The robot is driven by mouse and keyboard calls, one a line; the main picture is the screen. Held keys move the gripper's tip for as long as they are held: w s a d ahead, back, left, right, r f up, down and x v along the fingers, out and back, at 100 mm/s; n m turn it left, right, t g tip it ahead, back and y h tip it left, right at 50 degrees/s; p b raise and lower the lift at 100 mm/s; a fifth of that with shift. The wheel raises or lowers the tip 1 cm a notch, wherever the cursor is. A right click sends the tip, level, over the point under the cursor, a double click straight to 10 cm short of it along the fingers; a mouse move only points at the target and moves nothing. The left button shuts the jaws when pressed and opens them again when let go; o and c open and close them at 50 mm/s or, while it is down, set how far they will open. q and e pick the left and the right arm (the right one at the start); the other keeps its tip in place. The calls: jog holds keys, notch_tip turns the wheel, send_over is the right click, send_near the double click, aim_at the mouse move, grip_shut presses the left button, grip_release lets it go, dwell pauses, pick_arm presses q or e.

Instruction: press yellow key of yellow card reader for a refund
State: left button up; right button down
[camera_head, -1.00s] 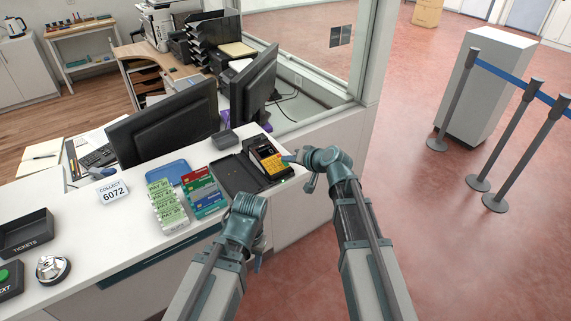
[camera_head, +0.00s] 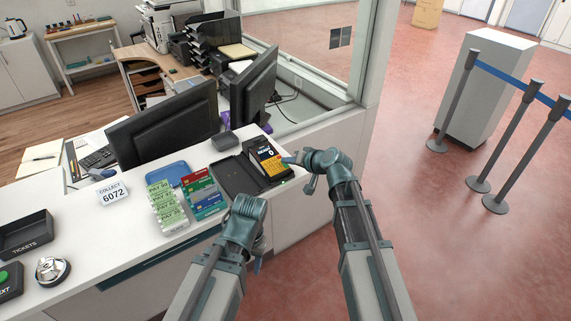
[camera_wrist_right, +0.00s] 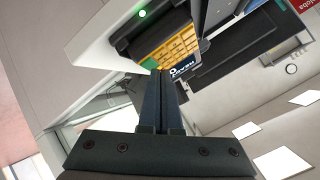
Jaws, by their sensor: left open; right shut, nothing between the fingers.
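The yellow card reader (camera_head: 268,161) lies at the counter's right end, with yellow keys and a small screen. In the right wrist view its yellow keypad (camera_wrist_right: 172,47) and screen show beyond my fingers, but I cannot single out the refund key. My right gripper (camera_head: 288,160) is shut and empty, its tips at the reader's right edge. In the right wrist view the shut fingertips (camera_wrist_right: 161,74) overlap the keypad's lower border; I cannot tell whether they touch it. My left gripper (camera_head: 257,264) is open, low in front of the counter, mostly hidden behind its wrist.
A dark open tray (camera_head: 236,177) lies left of the reader. Green PAY cards (camera_head: 167,207) and red, green and blue cards (camera_head: 203,193) stand further left. A small dark box (camera_head: 225,140) and monitors (camera_head: 165,122) are behind. A glass partition's post (camera_head: 369,60) rises at the right.

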jog(key=shift+s+r+p, duration=0.1)
jog(key=shift+r+p, duration=0.2)
jog(key=shift+r, duration=0.2)
jog(key=r+p, duration=0.3)
jog(key=s+r+p, duration=0.1)
jog(key=r+p, duration=0.1)
jog(key=shift+d, duration=0.35)
jog(key=shift+f, duration=0.1)
jog(key=s+a+f+n+g+h, duration=0.1)
jog(key=s+a+f+n+g, duration=0.2)
jog(key=s, duration=0.5)
jog(key=s+a+f+n+g+h, duration=0.1)
jog(key=s+a+f+g, duration=0.2)
jog(key=s+f, duration=0.35)
jog(key=s+d+g+h, duration=0.2)
jog(key=s+h, duration=0.1)
jog(key=s, duration=0.4)
jog(key=s+d+n+g+h, duration=0.1)
jog(key=s+g+h, duration=0.1)
jog(key=s, duration=0.4)
jog(key=shift+s+d+f+n+h, duration=0.3)
jog(key=shift+s+d+f+h, duration=0.1)
jog(key=shift+h, duration=0.1)
